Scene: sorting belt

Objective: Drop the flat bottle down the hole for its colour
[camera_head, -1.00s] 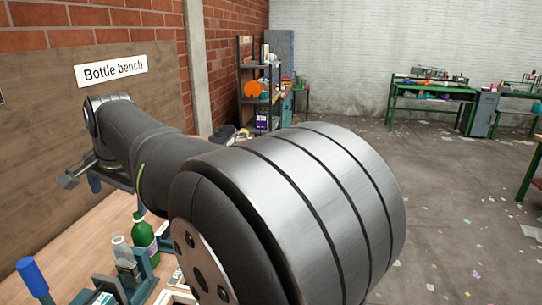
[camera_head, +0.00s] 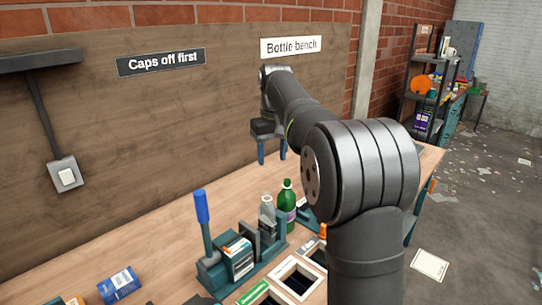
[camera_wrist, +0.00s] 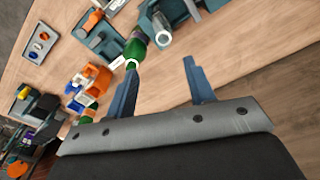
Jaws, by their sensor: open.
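A green bottle (camera_head: 287,203) stands upright beside a clear bottle (camera_head: 267,212) on the bench; I cannot tell which bottle, if any, is flat. Both show in the wrist view, the green bottle (camera_wrist: 135,47) next to the clear bottle (camera_wrist: 162,38). White-framed dark holes (camera_head: 298,282) lie in the bench front; a green-marked hole frame (camera_head: 255,294) is beside them, partly cut off. My gripper (camera_head: 272,150) is open and empty above the rear of the bench, behind the bottles. In the wrist view its two blue fingers (camera_wrist: 160,63) are apart with bare wood between them.
A teal press (camera_head: 222,272) with a blue lever stands left of the bottles. A blue packet (camera_head: 120,285) lies at the front left. A grey tray (camera_wrist: 32,58) and orange items show in the wrist view. The bench left of the press is mostly clear.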

